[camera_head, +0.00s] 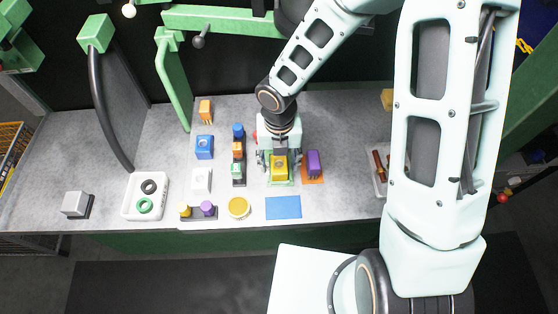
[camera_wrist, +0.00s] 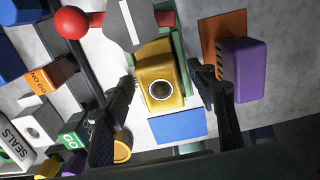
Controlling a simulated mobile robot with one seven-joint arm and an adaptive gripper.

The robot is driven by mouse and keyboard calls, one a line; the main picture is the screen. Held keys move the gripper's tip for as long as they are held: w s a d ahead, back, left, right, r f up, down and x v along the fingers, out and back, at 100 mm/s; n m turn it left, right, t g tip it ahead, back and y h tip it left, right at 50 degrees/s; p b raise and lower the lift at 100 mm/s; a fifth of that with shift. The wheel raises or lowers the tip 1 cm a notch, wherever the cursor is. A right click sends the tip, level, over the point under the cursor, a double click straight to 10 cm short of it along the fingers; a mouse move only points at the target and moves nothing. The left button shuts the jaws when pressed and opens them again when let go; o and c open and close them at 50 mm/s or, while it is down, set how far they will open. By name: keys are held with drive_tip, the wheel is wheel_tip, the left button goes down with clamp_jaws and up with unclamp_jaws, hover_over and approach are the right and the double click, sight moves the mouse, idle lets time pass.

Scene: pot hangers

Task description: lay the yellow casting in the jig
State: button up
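The yellow casting (camera_head: 279,172) is a block with a round dark hole in its top face, seen close up in the wrist view (camera_wrist: 150,70). It sits at the green jig (camera_head: 281,183), whose green edge also shows beside it in the wrist view (camera_wrist: 182,60). My gripper (camera_wrist: 163,80) is open, with one finger on each side of the casting and a visible gap to each. In the head view my gripper (camera_head: 279,158) is low over the casting and hides its back part. Whether the casting is fully seated cannot be told.
A purple block (camera_head: 313,160) on an orange plate (camera_head: 313,181) stands close on the right. A blue mat (camera_head: 283,208) lies in front. A red ball (camera_wrist: 72,22) and a grey-and-white round part (camera_wrist: 128,22) are near the jig.

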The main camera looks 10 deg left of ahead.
drive_tip(key=shift+r, duration=0.1)
wheel_tip(320, 180, up, 12)
idle(0.6)
